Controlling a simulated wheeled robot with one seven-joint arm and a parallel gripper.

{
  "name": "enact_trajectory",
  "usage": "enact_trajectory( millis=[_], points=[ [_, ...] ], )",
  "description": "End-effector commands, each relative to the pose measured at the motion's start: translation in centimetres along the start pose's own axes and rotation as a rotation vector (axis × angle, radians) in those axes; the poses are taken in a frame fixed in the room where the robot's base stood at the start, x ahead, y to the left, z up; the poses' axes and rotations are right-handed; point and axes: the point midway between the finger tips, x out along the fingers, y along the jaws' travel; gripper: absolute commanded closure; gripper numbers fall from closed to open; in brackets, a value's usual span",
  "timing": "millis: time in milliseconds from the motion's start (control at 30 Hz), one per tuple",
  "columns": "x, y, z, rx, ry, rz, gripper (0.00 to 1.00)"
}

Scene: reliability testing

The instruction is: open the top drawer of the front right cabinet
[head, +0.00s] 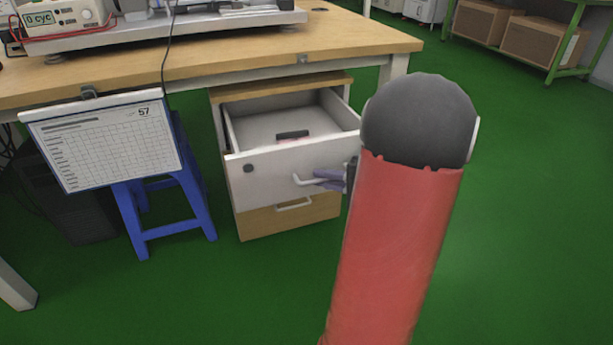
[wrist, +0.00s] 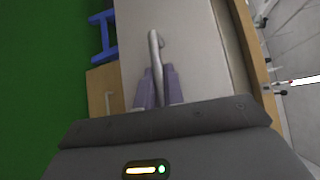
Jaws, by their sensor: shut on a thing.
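The cabinet stands under the right end of the wooden table, and its top drawer (head: 265,170) is pulled out with its inside showing. The drawer's white front also fills the middle of the wrist view (wrist: 190,60). A small dark object (head: 292,134) lies inside the drawer. My gripper (head: 330,179) is shut on the right part of the drawer handle (head: 301,181). In the wrist view my gripper's purple fingers (wrist: 158,88) stand on both sides of the handle (wrist: 153,45). The lower drawer (head: 290,217) is shut, with its own handle. My arm hides the cabinet's right side.
A wooden table (head: 350,38) stands above the cabinet. A blue stool (head: 165,190) is left of it, behind a hanging clipboard sheet (head: 105,140). A dark computer case (head: 70,210) stands further left. The green floor (head: 530,200) is clear in front and to the right.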

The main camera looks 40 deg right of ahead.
Motion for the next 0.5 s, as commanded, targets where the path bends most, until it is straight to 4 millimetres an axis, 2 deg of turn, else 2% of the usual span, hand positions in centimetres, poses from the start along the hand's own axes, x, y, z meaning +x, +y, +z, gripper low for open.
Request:
enact_trajectory(
  millis=[200,500],
  points=[
    [-2.1,0.7,1.5,0.001,0.001,0.001,1.0],
    [-3.1,0.9,2.4,0.002,0.0,0.002,1.0]
  ],
)
